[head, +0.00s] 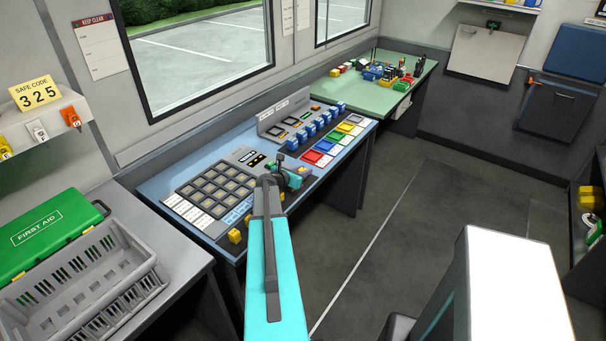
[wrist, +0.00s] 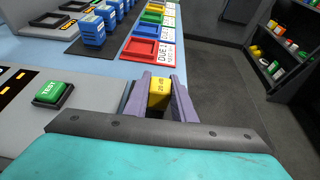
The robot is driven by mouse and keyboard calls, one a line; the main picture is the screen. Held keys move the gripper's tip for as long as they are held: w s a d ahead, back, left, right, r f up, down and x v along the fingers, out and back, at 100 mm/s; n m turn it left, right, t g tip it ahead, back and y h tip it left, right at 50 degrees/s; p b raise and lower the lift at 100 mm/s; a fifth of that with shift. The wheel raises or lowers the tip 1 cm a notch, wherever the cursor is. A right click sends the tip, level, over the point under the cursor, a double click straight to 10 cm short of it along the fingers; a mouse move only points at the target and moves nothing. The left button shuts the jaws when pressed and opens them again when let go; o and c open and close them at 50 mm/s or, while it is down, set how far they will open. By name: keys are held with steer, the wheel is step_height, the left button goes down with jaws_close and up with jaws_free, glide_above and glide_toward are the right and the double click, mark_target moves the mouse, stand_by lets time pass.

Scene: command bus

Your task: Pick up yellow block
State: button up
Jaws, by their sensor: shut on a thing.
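A yellow block (wrist: 158,93) with dark lettering sits between the two purple-grey fingers of my gripper (wrist: 160,100) in the wrist view. The fingers press on its left and right sides, and its lower part is hidden. In the head view my gripper (head: 291,179) is over the front edge of the blue console desk, right of the keypad. A bit of the yellow block (head: 303,170) shows at its tip. I cannot tell whether the block is clear of the desk.
Coloured trays (head: 318,158) and a row of blue blocks (head: 308,130) lie beyond my gripper on the console. A green TEST button (wrist: 53,91) is to the left. The floor (head: 385,230) at right is clear.

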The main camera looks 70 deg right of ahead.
steer(key=shift+r+b, duration=0.3)
steer(key=shift+r, duration=0.35)
steer(key=shift+s+a+r+b, duration=0.15)
steer(key=shift+r+b, duration=0.05)
steer(key=shift+r, duration=0.2)
steer(key=shift+s+a+r+b, duration=0.15)
steer(key=shift+r+b, duration=0.05)
steer(key=shift+r, duration=0.15)
steer(key=s+a+r+b, duration=0.1)
steer(key=s+a+b, duration=0.2)
steer(key=s+a, duration=0.7)
steer(key=shift+s+a+r, duration=0.25)
steer(key=shift+s+a, duration=0.05)
steer(key=shift+a, duration=0.15)
steer(key=shift+s+b, duration=0.15)
steer(key=shift+b, duration=0.15)
